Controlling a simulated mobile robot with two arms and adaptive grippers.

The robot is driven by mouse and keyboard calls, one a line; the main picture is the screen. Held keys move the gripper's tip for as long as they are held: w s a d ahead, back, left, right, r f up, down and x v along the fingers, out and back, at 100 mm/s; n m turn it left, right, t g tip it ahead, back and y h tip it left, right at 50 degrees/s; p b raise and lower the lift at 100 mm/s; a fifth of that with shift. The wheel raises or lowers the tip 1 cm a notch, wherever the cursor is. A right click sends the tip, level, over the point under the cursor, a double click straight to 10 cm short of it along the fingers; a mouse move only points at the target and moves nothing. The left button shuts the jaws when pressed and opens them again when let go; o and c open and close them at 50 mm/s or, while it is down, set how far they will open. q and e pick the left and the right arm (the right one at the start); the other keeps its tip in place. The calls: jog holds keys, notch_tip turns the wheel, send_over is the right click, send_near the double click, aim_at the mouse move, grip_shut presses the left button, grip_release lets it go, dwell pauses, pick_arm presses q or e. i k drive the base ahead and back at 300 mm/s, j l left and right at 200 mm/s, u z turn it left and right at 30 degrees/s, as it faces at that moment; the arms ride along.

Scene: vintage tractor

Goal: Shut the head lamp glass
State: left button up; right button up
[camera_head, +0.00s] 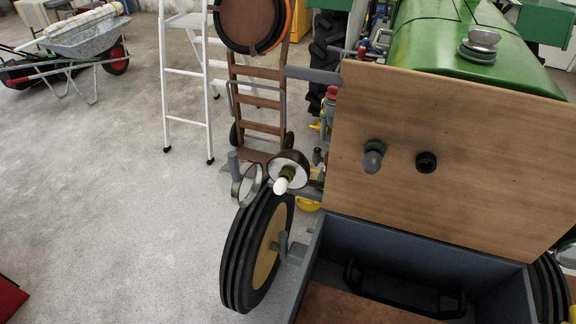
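The head lamp (290,160) is a dark round housing above the tractor's front wheel, near the picture's middle. A white bulb (281,185) sticks out of its open front. The head lamp glass (248,186), a round pane in a metal rim, stands swung out to the left of the housing. A clear gap shows between most of the rim and the housing; the hinge is too small to make out. Neither of my grippers shows in this view.
A wooden panel (450,120) stands upright behind an open grey box (420,248) at the right. The front wheel (242,250) is below the lamp. A hand truck (262,103) and white ladder (186,73) stand behind. The floor (110,210) at left is clear.

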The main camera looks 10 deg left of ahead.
aim_at(239, 174)
jog(key=i+j+z, duration=0.1)
jog(key=j+z, duration=0.35)
jog(key=j, duration=0.8)
jog(key=k+j+z, duration=0.1)
jog(key=j+z, duration=0.3)
jog(key=j, duration=0.8)
